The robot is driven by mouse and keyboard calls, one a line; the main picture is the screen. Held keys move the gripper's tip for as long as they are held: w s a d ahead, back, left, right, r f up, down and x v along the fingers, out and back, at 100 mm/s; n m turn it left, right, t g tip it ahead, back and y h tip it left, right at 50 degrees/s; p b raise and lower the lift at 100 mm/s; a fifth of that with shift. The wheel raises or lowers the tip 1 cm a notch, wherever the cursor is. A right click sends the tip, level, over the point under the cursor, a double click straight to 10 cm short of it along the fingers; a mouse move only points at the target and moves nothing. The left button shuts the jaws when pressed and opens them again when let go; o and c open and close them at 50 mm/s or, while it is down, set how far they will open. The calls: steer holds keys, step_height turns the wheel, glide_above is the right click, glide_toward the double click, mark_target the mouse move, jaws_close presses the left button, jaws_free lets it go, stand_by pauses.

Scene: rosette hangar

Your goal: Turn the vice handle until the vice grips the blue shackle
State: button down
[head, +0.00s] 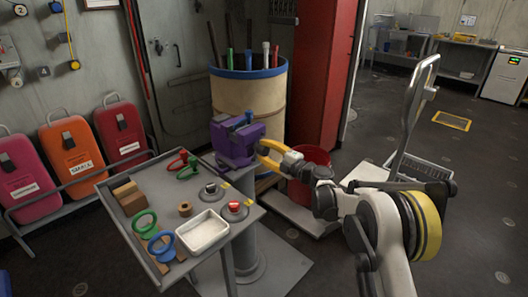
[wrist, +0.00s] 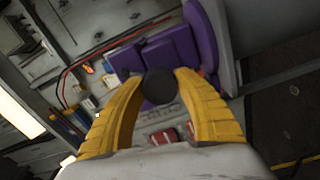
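The purple vice (head: 235,145) stands on a grey pedestal in the head view; its purple body (wrist: 170,50) fills the upper middle of the wrist view. A small blue piece (head: 248,117) shows at its top, perhaps the blue shackle; its fit between the jaws is too small to tell. My gripper (head: 261,152) is at the vice's right end, its yellow fingers pointing at it. In the wrist view a dark round knob (wrist: 160,86), apparently the vice handle's end, fills the gap between my gripper's fingertips (wrist: 160,78). Whether they press on it I cannot tell.
A grey tray table (head: 220,241) left of the pedestal holds coloured rings, wooden blocks and a white dish (head: 203,232). A drum (head: 250,100) stands behind the vice. A red bucket (head: 310,165) and a trolley (head: 365,175) are to the right. Open floor lies farther right.

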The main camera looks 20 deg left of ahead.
steer(key=m, duration=1.3)
steer(key=shift+a, duration=0.1)
steer(key=shift+m, duration=0.9)
steer(key=m, duration=0.8)
steer(key=shift+a, duration=0.1)
steer(key=m, duration=0.4)
steer(key=shift+w, duration=0.1)
steer(key=m, duration=0.3)
